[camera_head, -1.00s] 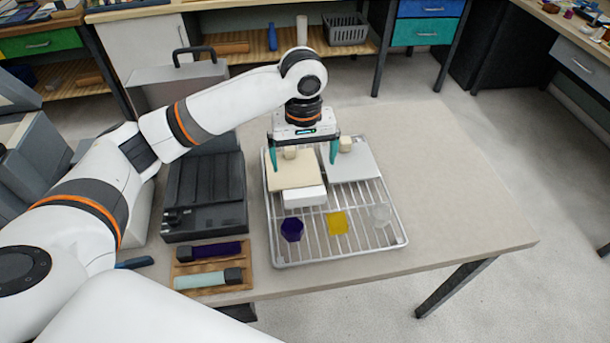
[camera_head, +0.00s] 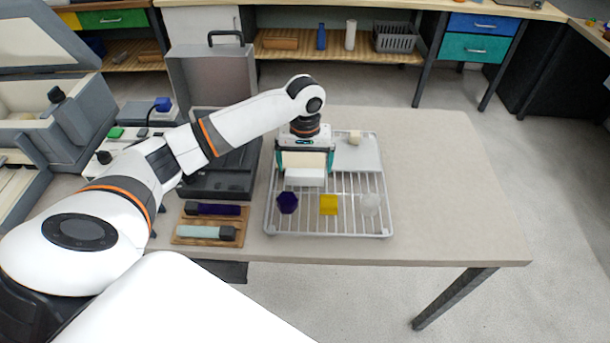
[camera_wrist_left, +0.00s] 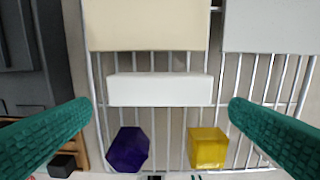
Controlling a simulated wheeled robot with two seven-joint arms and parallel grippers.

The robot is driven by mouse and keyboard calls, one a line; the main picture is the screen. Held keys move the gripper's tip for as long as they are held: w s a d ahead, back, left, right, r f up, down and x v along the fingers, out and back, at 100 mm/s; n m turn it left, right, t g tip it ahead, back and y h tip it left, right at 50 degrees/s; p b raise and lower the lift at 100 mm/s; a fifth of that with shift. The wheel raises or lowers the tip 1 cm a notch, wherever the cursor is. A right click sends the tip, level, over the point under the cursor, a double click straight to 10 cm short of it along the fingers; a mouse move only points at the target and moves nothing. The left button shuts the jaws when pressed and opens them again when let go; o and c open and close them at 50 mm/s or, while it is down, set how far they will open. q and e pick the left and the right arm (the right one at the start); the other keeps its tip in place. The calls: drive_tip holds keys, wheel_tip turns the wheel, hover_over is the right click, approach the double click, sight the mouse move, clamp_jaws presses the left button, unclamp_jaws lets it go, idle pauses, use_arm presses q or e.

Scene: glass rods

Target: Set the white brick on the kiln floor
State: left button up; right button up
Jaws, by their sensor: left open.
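The white brick (camera_head: 305,178) lies on a wire rack (camera_head: 385,220), at the near edge of a cream slab (camera_head: 318,160). In the left wrist view the white brick (camera_wrist_left: 160,90) lies crosswise between the fingers, not touching them. My left gripper (camera_head: 304,168) is open and empty over the rack, with its green fingers (camera_wrist_left: 162,104) to either side of the brick. A grey box with a raised lid (camera_head: 50,115), which looks like the kiln, stands at the far left. Its pale inside shows only in part, and its floor is mostly hidden. My right gripper is out of view.
A pale grey slab (camera_head: 365,155) lies right of the cream one. A black open case (camera_head: 215,185) and a wooden tray with rods (camera_head: 240,228) are left. The table's right is clear.

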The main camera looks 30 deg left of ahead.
sight(305, 175)
use_arm(q)
drive_tip(key=shift+d+f+p, duration=0.2)
drive_tip(key=shift+f+p, duration=0.15)
drive_tip(key=shift+f, duration=0.3)
drive_tip(key=f, duration=0.3)
drive_tip(key=shift+a+f+p, duration=0.25)
drive_tip(key=shift+f+p, duration=0.05)
drive_tip(key=shift+f, duration=0.2)
drive_tip(key=shift+d, duration=0.1)
drive_tip(key=shift+c, duration=1.1)
drive_tip(key=c, duration=0.7)
drive_tip(key=shift+o, duration=0.2)
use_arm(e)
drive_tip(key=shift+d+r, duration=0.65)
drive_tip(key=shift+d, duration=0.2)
use_arm(q)
drive_tip(key=shift+r, duration=0.1)
